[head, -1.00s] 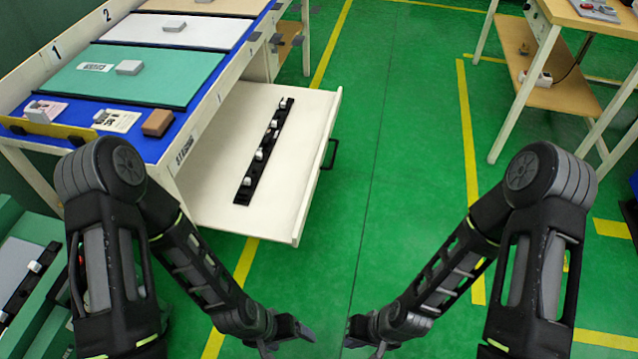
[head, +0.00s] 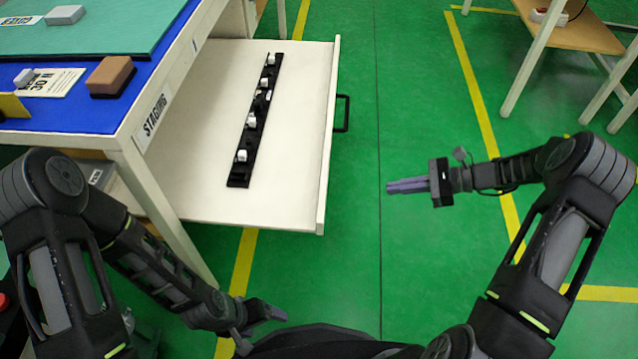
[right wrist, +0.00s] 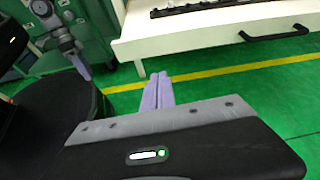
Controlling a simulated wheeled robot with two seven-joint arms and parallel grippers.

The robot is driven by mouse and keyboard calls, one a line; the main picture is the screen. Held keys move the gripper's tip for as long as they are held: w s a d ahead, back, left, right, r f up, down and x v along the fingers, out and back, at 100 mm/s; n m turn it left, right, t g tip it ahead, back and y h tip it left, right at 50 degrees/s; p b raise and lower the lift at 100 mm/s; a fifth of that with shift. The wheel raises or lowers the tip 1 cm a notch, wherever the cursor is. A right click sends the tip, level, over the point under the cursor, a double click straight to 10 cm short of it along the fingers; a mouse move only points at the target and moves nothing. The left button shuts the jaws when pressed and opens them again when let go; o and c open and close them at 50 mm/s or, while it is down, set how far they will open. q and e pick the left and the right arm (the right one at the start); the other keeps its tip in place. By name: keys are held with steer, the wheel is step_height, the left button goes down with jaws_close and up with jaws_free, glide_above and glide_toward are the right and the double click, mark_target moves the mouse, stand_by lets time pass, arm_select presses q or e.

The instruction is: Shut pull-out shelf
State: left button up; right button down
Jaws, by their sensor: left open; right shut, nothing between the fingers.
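The white pull-out shelf (head: 204,182) stands extended to the right from under the staging table. A black handle (head: 342,113) sits on its right front face. A black strip with several white clips (head: 252,125) lies on the shelf. My right gripper (head: 390,187) is shut and empty, pointing left over the floor, right of the shelf and apart from the handle. In the right wrist view its fingers (right wrist: 158,82) are together, with the shelf front (right wrist: 190,35) and handle (right wrist: 275,33) beyond. My left gripper (head: 262,328) is open, low in front of the shelf.
The staging table (head: 85,105) with a blue top stands at the left; a brown block (head: 110,75) and a card lie on it. Another table with a wooden lower shelf (head: 580,35) is at the back right. Green floor right of the shelf is clear.

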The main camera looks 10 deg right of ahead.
steer(key=shift+s+a+r+m+y, duration=0.2)
steer(key=shift+s+r+y, duration=0.1)
steer(key=shift+r, duration=0.2)
steer(key=shift+s+a+r+m+y, duration=0.1)
steer(key=shift+s+a+r+y, duration=0.15)
steer(key=shift+r, duration=0.25)
steer(key=r+b+x, duration=0.1)
steer(key=b+x, duration=0.2)
steer(key=x, duration=1)
steer(key=shift+a+f, duration=0.2)
steer(key=shift+a, duration=0.35)
steer(key=shift+a, duration=0.1)
